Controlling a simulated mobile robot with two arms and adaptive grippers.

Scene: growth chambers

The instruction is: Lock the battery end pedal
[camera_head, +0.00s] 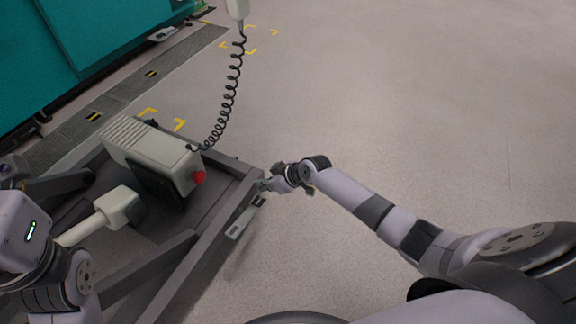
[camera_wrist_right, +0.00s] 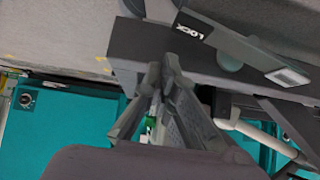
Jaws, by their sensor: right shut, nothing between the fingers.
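The pedal (camera_wrist_right: 240,48) is a flat grey bar with a white LOCK label at one end and a pale rectangular patch at the other. In the head view the pedal (camera_head: 246,217) sticks out along the outer side of the cart's dark frame, low over the floor. My left gripper is not visible.
The cart (camera_head: 205,240) carries a beige box (camera_head: 150,145) with a red button (camera_head: 198,177). A coiled cable (camera_head: 232,90) runs up to a hanging handset (camera_head: 237,9). A teal chamber (camera_head: 90,35) stands at the upper left. The floor to the right is clear.

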